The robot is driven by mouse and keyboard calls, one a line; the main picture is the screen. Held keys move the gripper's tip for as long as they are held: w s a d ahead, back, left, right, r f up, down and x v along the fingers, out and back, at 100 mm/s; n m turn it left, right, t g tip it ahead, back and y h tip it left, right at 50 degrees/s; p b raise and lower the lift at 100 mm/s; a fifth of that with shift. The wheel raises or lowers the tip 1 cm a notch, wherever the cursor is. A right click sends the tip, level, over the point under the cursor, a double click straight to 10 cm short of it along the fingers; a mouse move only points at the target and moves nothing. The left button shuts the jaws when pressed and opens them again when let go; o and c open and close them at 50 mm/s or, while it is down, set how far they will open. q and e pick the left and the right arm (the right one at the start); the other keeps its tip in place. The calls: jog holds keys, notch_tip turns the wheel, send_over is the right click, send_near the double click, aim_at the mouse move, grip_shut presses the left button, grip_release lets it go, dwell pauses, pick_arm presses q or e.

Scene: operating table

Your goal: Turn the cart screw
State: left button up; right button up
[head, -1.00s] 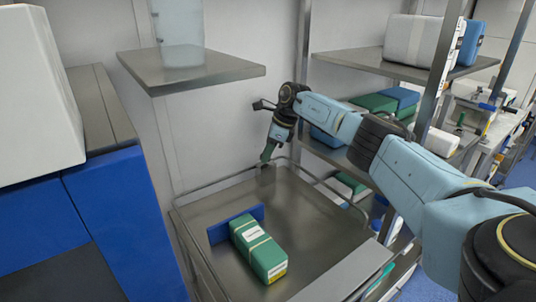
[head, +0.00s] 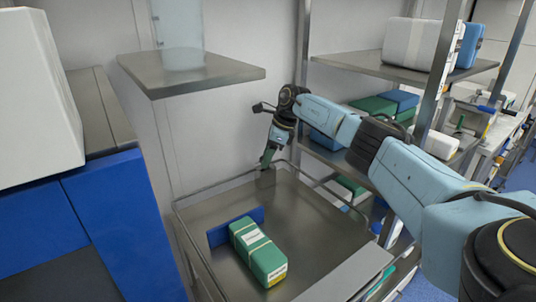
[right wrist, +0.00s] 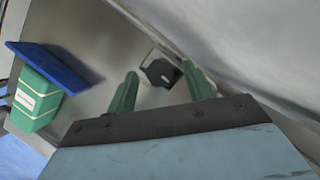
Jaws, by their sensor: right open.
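The cart screw (right wrist: 158,73) is a dark round knob with a slotted top on a small grey block at the cart's edge, seen in the right wrist view. My right gripper (right wrist: 161,70) has green fingers spread apart, one on each side of the screw in that view; I cannot tell whether they touch it. In the head view my right gripper (head: 267,158) points down at the far corner of the metal cart (head: 215,285), and the screw cannot be made out there. My left gripper is not in view.
A green box (head: 258,254) with pale bands and a blue panel (head: 236,226) stand on the cart top.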

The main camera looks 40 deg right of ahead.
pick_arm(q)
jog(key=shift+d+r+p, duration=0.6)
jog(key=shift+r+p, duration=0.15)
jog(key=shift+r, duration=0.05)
pick_arm(e)
jog(key=v, duration=1.3)
jog(key=shift+r, duration=0.15)
jog(key=shift+s+d, duration=0.1)
